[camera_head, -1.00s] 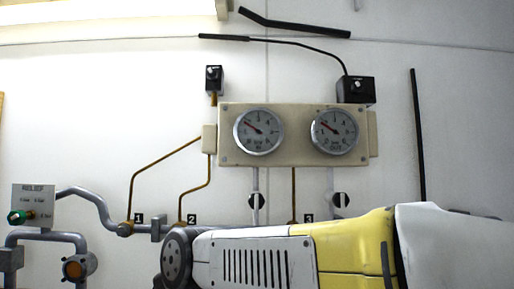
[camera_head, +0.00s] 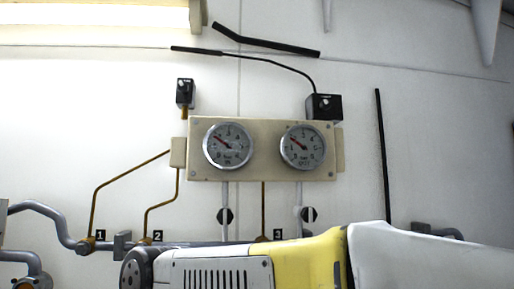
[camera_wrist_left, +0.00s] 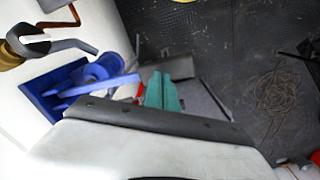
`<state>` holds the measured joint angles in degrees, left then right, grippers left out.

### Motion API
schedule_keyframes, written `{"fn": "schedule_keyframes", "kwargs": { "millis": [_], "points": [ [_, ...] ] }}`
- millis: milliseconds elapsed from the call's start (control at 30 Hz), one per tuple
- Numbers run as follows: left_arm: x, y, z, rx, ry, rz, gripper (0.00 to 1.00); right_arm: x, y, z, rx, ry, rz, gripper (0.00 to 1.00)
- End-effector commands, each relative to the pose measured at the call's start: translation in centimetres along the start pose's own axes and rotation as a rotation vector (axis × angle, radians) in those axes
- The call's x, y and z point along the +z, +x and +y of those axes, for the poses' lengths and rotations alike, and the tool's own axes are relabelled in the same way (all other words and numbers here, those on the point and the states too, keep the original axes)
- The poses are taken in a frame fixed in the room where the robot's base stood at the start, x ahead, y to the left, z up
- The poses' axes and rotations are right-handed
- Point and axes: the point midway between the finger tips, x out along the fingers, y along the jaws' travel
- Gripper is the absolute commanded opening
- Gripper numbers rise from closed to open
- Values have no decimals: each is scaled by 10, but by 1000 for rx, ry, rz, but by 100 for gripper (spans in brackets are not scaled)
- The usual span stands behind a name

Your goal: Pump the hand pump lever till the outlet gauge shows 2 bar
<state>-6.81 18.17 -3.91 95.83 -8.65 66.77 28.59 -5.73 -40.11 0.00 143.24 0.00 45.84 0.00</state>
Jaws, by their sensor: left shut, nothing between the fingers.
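Two round gauges sit on a cream panel (camera_head: 264,172) in the head view: the left gauge (camera_head: 228,146) and the right gauge (camera_head: 303,146). Both needles point up and left; the small lettering is too blurred to read surely. A blue pump-like body (camera_wrist_left: 100,72) on a blue plate (camera_wrist_left: 48,95) shows in the left wrist view. I cannot tell which part is its lever. My left gripper (camera_wrist_left: 162,90), with teal fingers, is shut and empty in that view, just right of the blue body; contact cannot be told. My right gripper is not in view.
Pipes (camera_head: 50,215) run along the wall left of the gauges. My yellow and white arm covers the lower head view. A grey bent handle (camera_wrist_left: 62,46) stands near the blue body. A coiled rope or cable (camera_wrist_left: 272,98) lies on the dark deck at right.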

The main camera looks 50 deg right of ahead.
Motion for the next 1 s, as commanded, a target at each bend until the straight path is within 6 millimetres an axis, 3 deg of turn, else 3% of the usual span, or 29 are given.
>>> {"fn": "schedule_keyframes", "kwargs": {
  "millis": [167,867,1000],
  "points": [
    [0,6,0,-1,0,-2,0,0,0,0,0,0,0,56],
    [0,70,0,-1,0,-2,0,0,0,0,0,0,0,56],
    [-1,64,0,1,0,1,0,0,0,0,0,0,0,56]
  ]
}}
